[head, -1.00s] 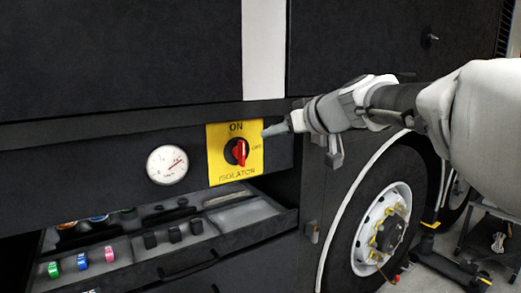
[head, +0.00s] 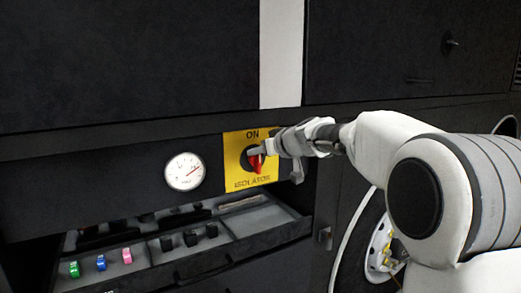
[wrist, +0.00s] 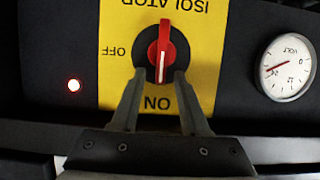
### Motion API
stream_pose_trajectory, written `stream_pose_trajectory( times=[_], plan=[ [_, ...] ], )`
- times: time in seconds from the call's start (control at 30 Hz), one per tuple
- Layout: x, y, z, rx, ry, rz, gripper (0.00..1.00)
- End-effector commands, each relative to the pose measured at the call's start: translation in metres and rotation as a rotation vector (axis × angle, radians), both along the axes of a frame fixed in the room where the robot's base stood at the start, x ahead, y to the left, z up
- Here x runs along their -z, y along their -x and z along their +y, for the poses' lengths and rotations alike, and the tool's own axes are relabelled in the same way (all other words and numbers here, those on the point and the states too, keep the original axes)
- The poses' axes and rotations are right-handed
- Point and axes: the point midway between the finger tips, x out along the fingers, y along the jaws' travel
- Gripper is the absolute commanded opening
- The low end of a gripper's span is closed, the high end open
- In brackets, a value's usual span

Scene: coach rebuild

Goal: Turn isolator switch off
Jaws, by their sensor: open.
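The isolator switch is a red knob (wrist: 165,48) on a black round base, mounted on a yellow plate (wrist: 215,45) marked ON, OFF and ISOLATOR. The wrist view shows the plate upside down. The knob's white line points towards ON. In the head view the red knob (head: 255,165) is partly covered by my gripper (head: 256,152), which reaches in from the right. In the wrist view my gripper (wrist: 158,76) is open, its fingertips either side of the knob's ON end. I cannot tell whether they touch it.
A round white volt gauge (head: 185,171) sits left of the plate. A red lamp (wrist: 73,86) glows on the OFF side. Below, an open drawer (head: 262,238) holding small coloured items juts out. A wheel (head: 380,245) is at the lower right.

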Motion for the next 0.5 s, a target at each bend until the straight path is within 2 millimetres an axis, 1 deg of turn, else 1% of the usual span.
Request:
stream_pose_trajectory(
  times=[0.1, 0.37, 0.4, 0.47, 0.5],
  plan=[
    [0.0022, -0.0039, 0.0026, 0.000, 0.000, 0.000, 0.45],
    [0.0026, -0.0044, 0.0031, 0.000, 0.001, -0.001, 0.45],
    [0.0026, -0.0044, 0.0031, 0.000, 0.001, -0.001, 0.41],
    [0.0025, -0.0043, 0.0032, 0.000, 0.001, -0.001, 0.31],
    [0.0025, -0.0043, 0.0032, 0.000, 0.001, -0.001, 0.23]
  ],
)
